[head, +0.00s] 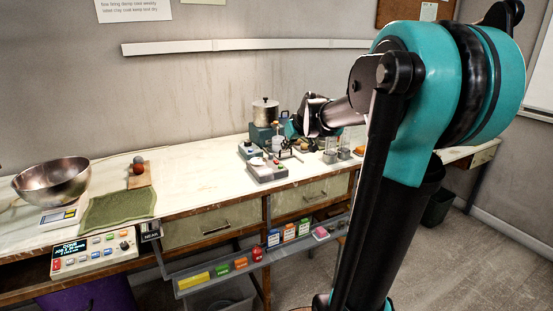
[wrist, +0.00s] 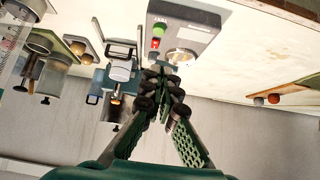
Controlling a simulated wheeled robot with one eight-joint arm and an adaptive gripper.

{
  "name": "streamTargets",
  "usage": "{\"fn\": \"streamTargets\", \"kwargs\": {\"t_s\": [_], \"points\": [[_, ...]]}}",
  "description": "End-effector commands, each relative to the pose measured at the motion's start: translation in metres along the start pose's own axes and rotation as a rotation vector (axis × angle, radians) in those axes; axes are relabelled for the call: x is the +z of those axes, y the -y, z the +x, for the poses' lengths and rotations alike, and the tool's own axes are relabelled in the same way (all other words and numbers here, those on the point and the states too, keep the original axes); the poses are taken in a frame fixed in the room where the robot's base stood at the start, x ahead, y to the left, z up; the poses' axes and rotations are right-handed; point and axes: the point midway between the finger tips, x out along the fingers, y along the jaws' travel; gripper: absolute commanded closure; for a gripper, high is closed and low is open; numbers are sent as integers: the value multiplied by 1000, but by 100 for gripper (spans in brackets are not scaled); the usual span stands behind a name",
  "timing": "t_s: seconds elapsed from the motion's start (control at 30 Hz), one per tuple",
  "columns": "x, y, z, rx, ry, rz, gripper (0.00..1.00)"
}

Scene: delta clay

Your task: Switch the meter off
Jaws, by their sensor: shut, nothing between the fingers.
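A grey sloped box (head: 265,170) stands on the white bench near its front edge, and I take it to be the meter, though its label is too small to read. In the wrist view the box (wrist: 197,33) has a green button (wrist: 159,29), a red button (wrist: 155,42) and a round pale dial (wrist: 181,57). My gripper (wrist: 163,76) is shut and empty, its fingertips close to the lower edge of the box in that view. Whether they touch it cannot be told. In the head view my gripper (head: 291,148) is small and partly blends with nearby items.
A metal pot (head: 265,111) stands behind the box, and glass jars (head: 337,151) stand to its right. A control panel with a display (head: 94,254) is at the front left.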

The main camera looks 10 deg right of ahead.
Motion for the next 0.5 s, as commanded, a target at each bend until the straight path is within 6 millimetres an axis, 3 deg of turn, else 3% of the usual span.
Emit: {"fn": "streamTargets", "kwargs": {"t_s": [0.03, 0.13, 0.5], "points": [[-14, -5, 0, 0, -15, -7, 100], [-32, -9, -1, -2, -36, -19, 100], [-36, -10, -1, -2, -42, -24, 100]]}}
